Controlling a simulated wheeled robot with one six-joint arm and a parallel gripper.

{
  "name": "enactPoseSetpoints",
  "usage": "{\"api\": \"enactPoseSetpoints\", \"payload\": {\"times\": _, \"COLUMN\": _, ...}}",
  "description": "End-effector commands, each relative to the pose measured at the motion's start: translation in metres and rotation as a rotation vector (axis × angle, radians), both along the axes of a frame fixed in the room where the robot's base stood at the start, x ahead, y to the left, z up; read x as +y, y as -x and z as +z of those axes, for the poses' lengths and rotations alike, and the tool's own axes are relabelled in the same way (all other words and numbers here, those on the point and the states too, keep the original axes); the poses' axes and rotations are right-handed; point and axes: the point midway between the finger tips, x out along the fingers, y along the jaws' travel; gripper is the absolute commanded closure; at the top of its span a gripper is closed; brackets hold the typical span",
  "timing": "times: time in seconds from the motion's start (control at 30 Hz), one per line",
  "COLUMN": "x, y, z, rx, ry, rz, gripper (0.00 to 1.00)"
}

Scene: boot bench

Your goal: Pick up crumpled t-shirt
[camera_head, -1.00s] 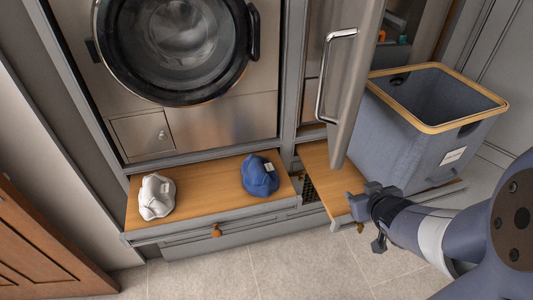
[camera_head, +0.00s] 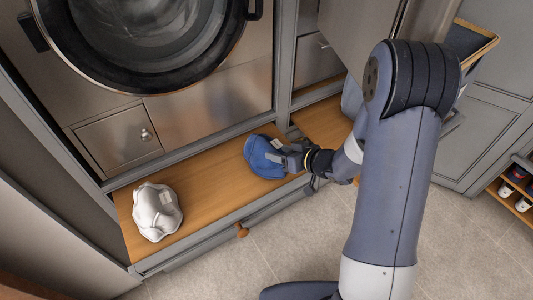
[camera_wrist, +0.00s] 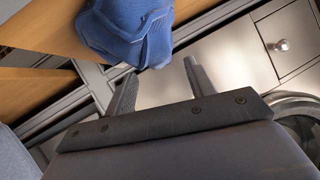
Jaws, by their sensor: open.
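A crumpled blue cloth (camera_head: 262,158) with a pale label lies on the wooden bench below the washing machine. A crumpled white-grey cloth (camera_head: 157,212), also with a label, lies further left on the same bench. I cannot tell from the frames which is the t-shirt. My gripper (camera_head: 288,157) is at the right side of the blue cloth, open. In the wrist view, the blue cloth (camera_wrist: 125,22) sits at the top, by the tips of my open gripper (camera_wrist: 160,78). Its lower edge reaches the gap between the fingertips; I cannot tell whether they touch.
The bench board (camera_head: 210,190) is bare between the two cloths. The washing machine (camera_head: 140,45) stands behind it, with a small knobbed drawer (camera_head: 117,142) below. A shelf with several small items (camera_head: 518,185) is at right. The tiled floor (camera_head: 290,250) in front is clear.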

Motion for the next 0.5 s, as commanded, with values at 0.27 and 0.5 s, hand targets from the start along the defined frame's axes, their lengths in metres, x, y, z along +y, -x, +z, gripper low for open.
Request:
{"api": "enactPoseSetpoints", "payload": {"times": 0.27, "x": 0.021, "y": -0.022, "z": -0.011, "rx": 0.0, "ry": 0.001, "rz": 0.003, "gripper": 0.48}}
{"api": "enactPoseSetpoints", "payload": {"times": 0.5, "x": 0.036, "y": -0.036, "z": -0.021, "rx": 0.001, "ry": 0.001, "rz": -0.001, "gripper": 0.48}}
